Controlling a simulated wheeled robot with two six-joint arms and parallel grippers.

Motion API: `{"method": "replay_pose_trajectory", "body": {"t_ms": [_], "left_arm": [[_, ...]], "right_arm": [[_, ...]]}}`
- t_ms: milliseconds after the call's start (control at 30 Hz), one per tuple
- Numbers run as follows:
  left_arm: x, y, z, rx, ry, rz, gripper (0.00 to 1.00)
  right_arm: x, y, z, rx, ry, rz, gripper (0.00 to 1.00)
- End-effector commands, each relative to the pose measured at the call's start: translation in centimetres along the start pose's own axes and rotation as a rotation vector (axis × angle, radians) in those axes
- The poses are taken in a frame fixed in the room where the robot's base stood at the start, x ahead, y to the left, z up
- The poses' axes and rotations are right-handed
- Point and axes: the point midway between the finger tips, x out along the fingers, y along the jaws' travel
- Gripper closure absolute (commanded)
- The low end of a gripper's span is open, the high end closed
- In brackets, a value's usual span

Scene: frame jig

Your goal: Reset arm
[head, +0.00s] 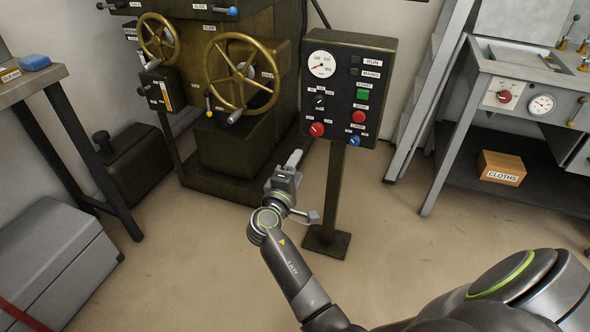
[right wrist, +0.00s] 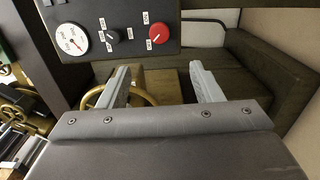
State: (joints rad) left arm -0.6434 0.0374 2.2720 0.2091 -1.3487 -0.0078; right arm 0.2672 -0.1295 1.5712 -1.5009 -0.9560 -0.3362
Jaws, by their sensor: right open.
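My right gripper (head: 295,158) is stretched forward in the middle of the head view, just left of the control panel's post. In the right wrist view its two pale fingers (right wrist: 162,82) stand apart with nothing between them. The control panel (head: 348,90) is a dark box on a post, with a white gauge, a green button and red knobs. In the right wrist view the panel (right wrist: 125,38) shows at the top, beyond the fingers. The gripper appears apart from the panel and the machine. My left gripper is not in view.
A dark machine with brass handwheels (head: 242,74) stands behind the gripper. A grey bench (head: 500,68) at right has a cloths box (head: 501,168) on its lower shelf. A table with a blue block (head: 34,63) and a grey chest (head: 55,262) are at left. Floor between is clear.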

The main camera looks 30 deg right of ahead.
Motion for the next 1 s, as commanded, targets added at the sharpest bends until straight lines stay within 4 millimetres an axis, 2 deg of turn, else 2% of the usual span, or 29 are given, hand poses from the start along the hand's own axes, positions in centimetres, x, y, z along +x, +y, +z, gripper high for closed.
{"method": "replay_pose_trajectory", "body": {"t_ms": [133,667,767,867,1000], "left_arm": [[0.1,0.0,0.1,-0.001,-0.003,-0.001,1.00],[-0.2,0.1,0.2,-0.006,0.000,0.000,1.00],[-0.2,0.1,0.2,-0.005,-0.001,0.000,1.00],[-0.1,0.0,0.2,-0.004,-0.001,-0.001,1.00],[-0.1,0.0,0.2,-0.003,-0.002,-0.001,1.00]], "right_arm": [[-0.6,0.0,0.0,0.000,0.000,0.000,0.41],[-0.6,-0.3,0.3,0.006,-0.002,-0.008,0.41],[-0.8,-1.9,1.7,0.041,-0.013,-0.062,0.41],[-1.4,-5.1,4.5,0.120,-0.037,-0.169,0.41],[-3.6,-10.5,9.4,0.272,-0.087,-0.376,0.41]]}}
